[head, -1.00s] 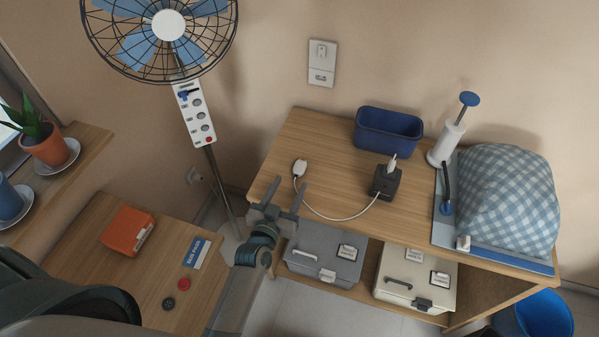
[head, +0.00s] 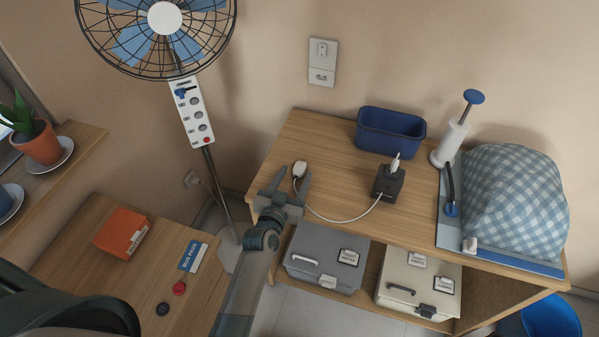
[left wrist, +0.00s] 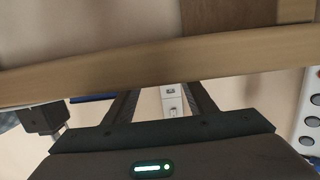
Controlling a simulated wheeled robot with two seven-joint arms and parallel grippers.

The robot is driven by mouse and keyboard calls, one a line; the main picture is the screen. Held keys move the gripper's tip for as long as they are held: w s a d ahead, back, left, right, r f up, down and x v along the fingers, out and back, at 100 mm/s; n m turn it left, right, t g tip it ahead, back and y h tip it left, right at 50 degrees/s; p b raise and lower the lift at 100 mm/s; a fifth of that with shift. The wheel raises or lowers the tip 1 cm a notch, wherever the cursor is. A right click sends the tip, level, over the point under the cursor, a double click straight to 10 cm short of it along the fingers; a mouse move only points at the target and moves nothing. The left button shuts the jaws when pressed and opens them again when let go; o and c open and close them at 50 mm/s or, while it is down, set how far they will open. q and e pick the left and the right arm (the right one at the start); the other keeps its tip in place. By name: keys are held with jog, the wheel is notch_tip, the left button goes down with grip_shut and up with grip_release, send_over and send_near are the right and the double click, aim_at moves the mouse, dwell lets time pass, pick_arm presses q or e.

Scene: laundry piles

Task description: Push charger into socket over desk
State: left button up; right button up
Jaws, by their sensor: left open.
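The charger (head: 388,182) is a black block with a pale plug part on top. It sits on the desk (head: 335,165), joined by a white cable to a small white end piece (head: 299,168). In the left wrist view the dark block (left wrist: 42,118) shows at the left edge. The white wall socket plate (head: 322,62) is above the desk, and also shows between my fingers in the left wrist view (left wrist: 172,101). My left gripper (head: 291,183) is open at the desk's left front edge, close to the white end piece; contact cannot be told. My right gripper is out of view.
Grey (head: 325,262) and cream (head: 418,284) boxes are underneath. A fan (head: 165,18) stands left. A low table (head: 120,275) holds an orange box.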

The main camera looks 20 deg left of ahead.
aim_at(299, 169)
pick_arm(q)
jog(key=shift+w+f+b, duration=0.15)
jog(key=shift+w+b, duration=0.1)
jog(key=shift+w, duration=0.45)
jog(key=shift+w+f+b, duration=0.15)
jog(key=shift+w+b, duration=0.1)
jog(key=shift+w, duration=0.4)
jog(key=c, duration=1.1)
jog(key=shift+r, duration=0.15)
jog(key=shift+c, duration=0.2)
